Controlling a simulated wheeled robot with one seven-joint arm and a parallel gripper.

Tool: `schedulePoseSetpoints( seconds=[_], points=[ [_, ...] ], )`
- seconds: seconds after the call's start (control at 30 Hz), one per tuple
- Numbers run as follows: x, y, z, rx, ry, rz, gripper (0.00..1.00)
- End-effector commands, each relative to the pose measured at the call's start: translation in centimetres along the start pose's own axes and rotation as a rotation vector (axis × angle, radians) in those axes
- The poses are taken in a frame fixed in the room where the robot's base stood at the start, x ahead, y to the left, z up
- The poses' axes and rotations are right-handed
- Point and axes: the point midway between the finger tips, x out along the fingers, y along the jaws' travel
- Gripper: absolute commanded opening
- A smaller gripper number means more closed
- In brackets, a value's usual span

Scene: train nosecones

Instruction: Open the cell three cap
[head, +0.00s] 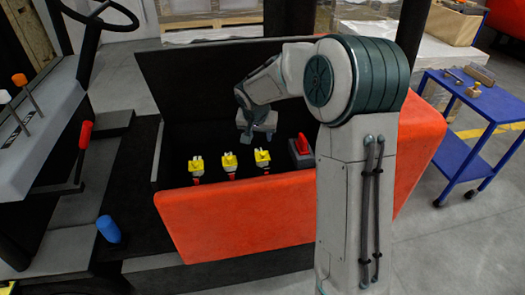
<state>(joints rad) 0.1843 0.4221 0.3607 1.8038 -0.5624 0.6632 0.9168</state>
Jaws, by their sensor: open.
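Three yellow caps stand in a row inside the open dark compartment: a left cap (196,164), a middle cap (230,161) and a right cap (262,157). Each sits on top of a red part. I see no readable number, so which is cell three cannot be told from markings. All three look seated and upright. My gripper (246,138) is open and empty, pointing down above the row, between the middle and right caps and nearer the right one. It appears apart from the caps. My arm hides the compartment's right part.
A red switch-like block (300,150) stands right of the caps. The orange-red front panel (235,215) rises before the row, and the dark raised lid (190,80) stands behind. A blue cylinder (108,229) is at left. A blue cart (470,110) stands at right.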

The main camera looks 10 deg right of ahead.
Motion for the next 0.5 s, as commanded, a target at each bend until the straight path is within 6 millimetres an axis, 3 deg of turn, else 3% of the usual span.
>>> schedulePoseSetpoints(
  seconds=[0.5],
  points=[
    [9.5,0.0,0.1,-0.002,-0.004,0.000,0.42]
  ],
)
